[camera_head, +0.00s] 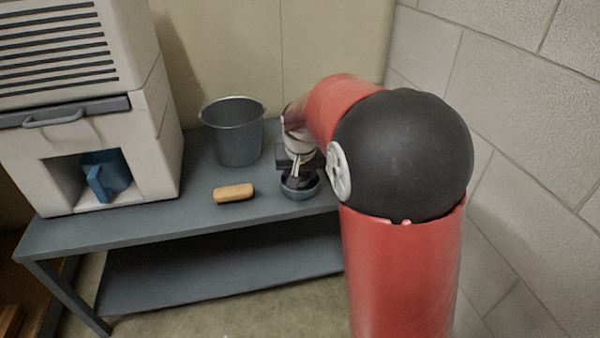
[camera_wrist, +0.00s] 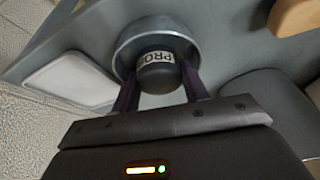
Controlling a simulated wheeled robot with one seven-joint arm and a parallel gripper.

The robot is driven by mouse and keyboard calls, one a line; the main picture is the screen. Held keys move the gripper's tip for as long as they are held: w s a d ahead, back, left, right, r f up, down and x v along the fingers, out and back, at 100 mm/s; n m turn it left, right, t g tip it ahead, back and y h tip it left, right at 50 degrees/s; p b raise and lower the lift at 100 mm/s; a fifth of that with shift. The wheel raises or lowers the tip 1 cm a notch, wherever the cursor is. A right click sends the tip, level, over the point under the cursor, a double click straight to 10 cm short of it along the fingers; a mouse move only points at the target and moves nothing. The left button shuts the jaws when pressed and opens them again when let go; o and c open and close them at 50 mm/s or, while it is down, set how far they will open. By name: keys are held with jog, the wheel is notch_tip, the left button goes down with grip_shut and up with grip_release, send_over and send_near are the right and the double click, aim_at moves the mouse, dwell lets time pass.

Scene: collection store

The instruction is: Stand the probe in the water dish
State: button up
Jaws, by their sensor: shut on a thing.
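The probe (camera_wrist: 157,77) is a dark cylinder with a rounded top and a white label reading "PRO". In the wrist view it is upright between the two fingers of my gripper (camera_wrist: 160,90), which is shut on it. The water dish (camera_wrist: 127,38) is a round grey bowl whose rim shows around the probe. In the head view the dish (camera_head: 301,192) sits near the bench's front edge, with my gripper (camera_head: 297,172) right above it. The probe's lower end is hidden, so I cannot tell whether it touches the dish bottom.
A grey bucket (camera_head: 235,135) stands behind left of the dish. A tan block (camera_head: 233,192) lies left of it on the grey bench (camera_head: 165,218). A white machine (camera_head: 165,130) holding a blue jug (camera_head: 103,178) stands left. A pale square (camera_wrist: 75,80) lies beside the dish. A block wall (camera_head: 510,100) is right.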

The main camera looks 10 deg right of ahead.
jog(key=shift+f, duration=0.25)
jog(key=o, duration=0.7)
jog(key=shift+r, duration=0.1)
jog(key=shift+r, duration=0.35)
jog(key=d+p+v, duration=0.1)
jog(key=p+v, duration=0.1)
jog(key=v, duration=0.9)
jog(key=s+f+n+t, duration=0.1)
jog(key=s+n, duration=0.1)
jog(key=s, duration=2.2)
jog(key=shift+s+y, duration=0.35)
jog(key=shift+y, duration=0.05)
